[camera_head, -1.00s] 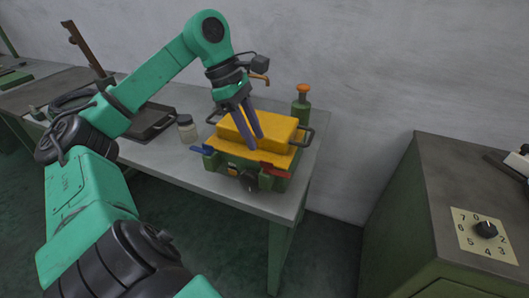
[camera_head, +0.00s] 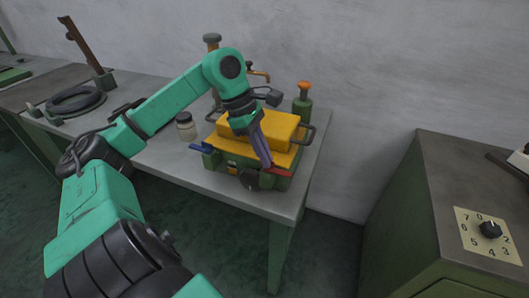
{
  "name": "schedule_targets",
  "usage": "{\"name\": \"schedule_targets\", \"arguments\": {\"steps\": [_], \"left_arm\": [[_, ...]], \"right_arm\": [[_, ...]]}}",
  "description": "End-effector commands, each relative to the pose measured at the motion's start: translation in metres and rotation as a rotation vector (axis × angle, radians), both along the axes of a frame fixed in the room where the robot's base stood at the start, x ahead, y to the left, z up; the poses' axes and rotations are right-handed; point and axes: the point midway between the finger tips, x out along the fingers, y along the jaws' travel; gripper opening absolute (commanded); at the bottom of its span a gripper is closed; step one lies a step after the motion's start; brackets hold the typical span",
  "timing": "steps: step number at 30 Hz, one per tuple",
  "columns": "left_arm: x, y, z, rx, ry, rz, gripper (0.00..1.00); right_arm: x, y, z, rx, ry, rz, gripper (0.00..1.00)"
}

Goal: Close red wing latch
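A green box (camera_head: 231,160) with a yellow lid (camera_head: 282,126) stands on the grey workbench. The red wing latch (camera_head: 282,173) is on its front right side, sticking out to the right; its left part is hidden behind my fingers. A blue wing latch (camera_head: 202,148) is at the front left corner. My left gripper (camera_head: 267,164) reaches down over the lid, its purple fingertips at the red latch. The fingers look close together; I cannot tell if they touch the latch or how far apart they are. My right gripper is not in view.
A glass jar (camera_head: 187,127) stands left of the box, and a green bottle with an orange cap (camera_head: 303,99) behind it at right. A dark hose coil (camera_head: 76,103) lies farther left. A cabinet with a numbered dial (camera_head: 490,230) is at right, beyond a floor gap.

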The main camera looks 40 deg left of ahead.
Motion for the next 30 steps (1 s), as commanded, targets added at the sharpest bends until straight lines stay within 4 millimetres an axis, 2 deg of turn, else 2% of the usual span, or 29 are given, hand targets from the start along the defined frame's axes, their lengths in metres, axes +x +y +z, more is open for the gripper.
{"name": "schedule_targets", "arguments": {"steps": [8,14,24,30], "left_arm": [[-0.002,-0.001,-0.007,0.001,0.009,0.022,0.00],[-0.002,-0.001,-0.011,0.001,0.009,0.106,0.00],[-0.004,-0.001,-0.013,0.005,0.012,0.383,0.00],[-0.005,-0.003,-0.010,0.007,0.013,0.572,0.00]], "right_arm": [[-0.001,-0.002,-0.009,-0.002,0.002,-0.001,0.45],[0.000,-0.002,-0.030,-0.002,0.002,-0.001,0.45],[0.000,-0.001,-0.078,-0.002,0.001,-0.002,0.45],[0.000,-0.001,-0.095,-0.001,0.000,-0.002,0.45]]}}
